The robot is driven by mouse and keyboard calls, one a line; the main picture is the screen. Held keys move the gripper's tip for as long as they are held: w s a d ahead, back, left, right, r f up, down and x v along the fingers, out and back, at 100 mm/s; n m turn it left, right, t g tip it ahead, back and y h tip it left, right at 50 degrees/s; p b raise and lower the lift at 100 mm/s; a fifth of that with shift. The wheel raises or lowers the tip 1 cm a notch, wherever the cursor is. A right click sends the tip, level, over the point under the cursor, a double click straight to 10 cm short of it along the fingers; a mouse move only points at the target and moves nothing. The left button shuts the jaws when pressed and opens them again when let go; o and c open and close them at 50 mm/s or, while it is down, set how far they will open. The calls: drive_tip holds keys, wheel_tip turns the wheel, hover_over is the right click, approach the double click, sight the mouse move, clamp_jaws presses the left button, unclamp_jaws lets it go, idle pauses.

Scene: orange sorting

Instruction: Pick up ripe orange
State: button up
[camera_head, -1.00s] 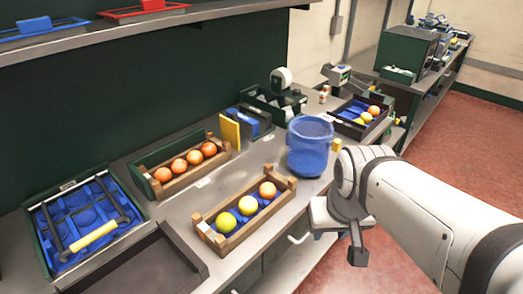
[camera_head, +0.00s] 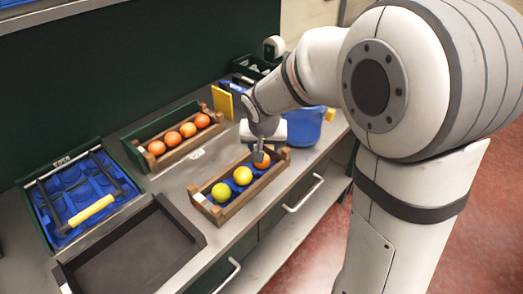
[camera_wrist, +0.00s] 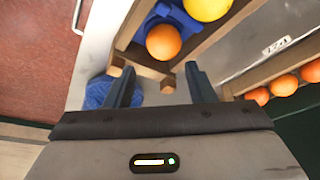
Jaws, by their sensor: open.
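The ripe orange (camera_head: 262,160) sits at the right end of the front wooden crate (camera_head: 212,211), beside a yellow fruit (camera_head: 242,175) and a yellow-green fruit (camera_head: 221,192). In the wrist view the orange (camera_wrist: 163,42) lies ahead of my fingertips, roughly between their lines. My gripper (camera_wrist: 160,85) is open and empty, with a finger on each side. In the head view my gripper (camera_head: 260,152) is just above the orange and partly hides it; contact cannot be told there.
A back crate (camera_head: 146,166) holds several oranges (camera_head: 188,130). A blue bucket (camera_head: 308,128) stands right of the front crate, partly behind my arm. A black tray (camera_head: 130,255) and a blue-lined bin (camera_head: 50,200) are at the left. A yellow plate (camera_head: 222,103) stands behind.

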drive_tip(key=shift+w+a+f, duration=0.2)
drive_tip(key=shift+w+f, duration=0.05)
drive_tip(key=shift+f, duration=0.1)
drive_tip(key=x, duration=0.7)
drive_tip(key=shift+s+a+f+p, duration=0.1)
drive_tip(key=shift+s+f+p, duration=0.15)
drive_tip(key=shift+p, duration=0.15)
drive_tip(key=shift+c, duration=0.4)
drive_tip(key=c, duration=0.5)
